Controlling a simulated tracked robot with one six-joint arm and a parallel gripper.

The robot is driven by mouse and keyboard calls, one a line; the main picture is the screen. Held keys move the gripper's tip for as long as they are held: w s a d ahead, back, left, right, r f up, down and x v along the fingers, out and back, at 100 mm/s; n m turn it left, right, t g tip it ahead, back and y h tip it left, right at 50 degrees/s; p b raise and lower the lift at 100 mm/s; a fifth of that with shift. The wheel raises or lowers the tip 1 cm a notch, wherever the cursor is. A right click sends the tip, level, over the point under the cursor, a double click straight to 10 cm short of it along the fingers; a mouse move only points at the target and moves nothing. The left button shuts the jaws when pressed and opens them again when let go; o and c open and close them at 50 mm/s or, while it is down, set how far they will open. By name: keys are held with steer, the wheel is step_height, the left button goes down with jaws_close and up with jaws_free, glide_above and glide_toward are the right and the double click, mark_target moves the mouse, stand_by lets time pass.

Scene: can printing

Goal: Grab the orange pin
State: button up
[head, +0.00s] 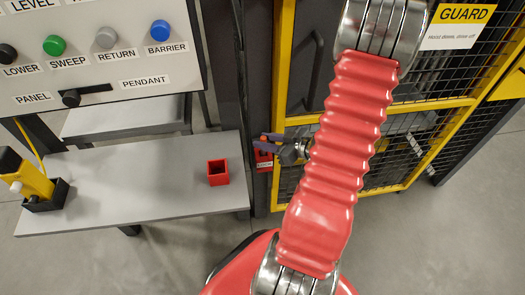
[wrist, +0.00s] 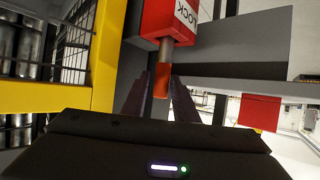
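The orange pin (wrist: 161,82) shows in the wrist view. In the head view a small orange spot, the pin (head: 264,138), shows at the gripper's tip, above the red block (head: 263,160) by the guard post. My gripper (wrist: 160,88) has its two dark fingers apart, one on each side of the pin's orange end. I cannot tell whether they touch it. In the head view my gripper (head: 279,145) points left at the block.
A yellow-framed mesh guard door (head: 400,104) stands right of the block. A grey shelf (head: 120,190) at left holds a red open holder (head: 218,172) and a yellow pendant (head: 27,178) in a black holder. A button panel (head: 100,50) is above it.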

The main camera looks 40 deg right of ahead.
steer(key=shift+x, duration=2.3)
jaws_close()
